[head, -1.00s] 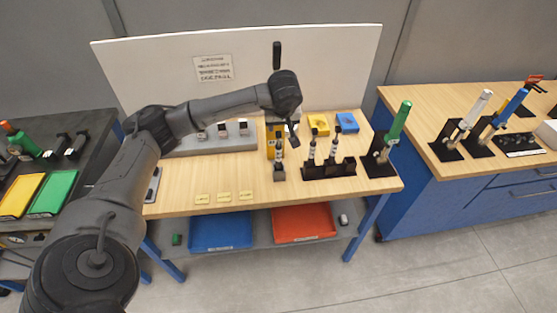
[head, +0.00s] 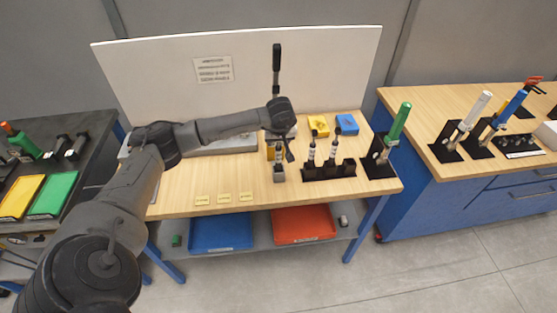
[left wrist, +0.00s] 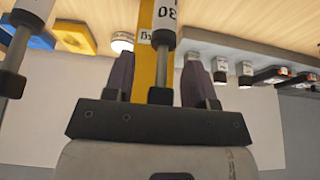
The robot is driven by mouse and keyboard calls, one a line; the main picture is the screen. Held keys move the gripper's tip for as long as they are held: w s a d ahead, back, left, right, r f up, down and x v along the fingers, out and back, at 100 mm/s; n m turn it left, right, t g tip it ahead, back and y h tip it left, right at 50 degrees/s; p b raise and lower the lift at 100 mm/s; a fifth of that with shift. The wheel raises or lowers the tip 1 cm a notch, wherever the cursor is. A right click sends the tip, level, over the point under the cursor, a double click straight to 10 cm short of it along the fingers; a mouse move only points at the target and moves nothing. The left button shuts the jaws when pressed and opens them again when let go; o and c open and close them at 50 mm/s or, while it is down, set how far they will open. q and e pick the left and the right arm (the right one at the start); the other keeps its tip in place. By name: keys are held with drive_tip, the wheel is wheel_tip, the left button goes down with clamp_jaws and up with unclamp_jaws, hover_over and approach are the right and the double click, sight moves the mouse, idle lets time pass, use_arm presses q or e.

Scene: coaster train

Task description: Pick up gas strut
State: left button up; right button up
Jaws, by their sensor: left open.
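A gas strut with a white-labelled cylinder and thin rod (left wrist: 164,25) stands upright in a small grey holder (head: 279,173) on the wooden table. My left gripper (head: 284,151) is at this strut, reaching in from the left with its jaws open. In the left wrist view my two dark fingers (left wrist: 158,72) stand on either side of the strut's rod, with gaps visible. Two more struts (head: 311,153) (head: 333,150) stand in a black rack (head: 329,171) just to the right. One of these also shows at the left edge of the wrist view (left wrist: 18,55). My right gripper is not in view.
A yellow block stands behind the strut, close to my gripper. Yellow (head: 318,125) and blue (head: 347,123) blocks lie behind the rack. A green-handled tool (head: 399,124) stands at the right. The table's front left is clear except for small cards (head: 224,198).

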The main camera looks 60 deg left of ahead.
use_arm(q)
clamp_jaws()
idle(0.5)
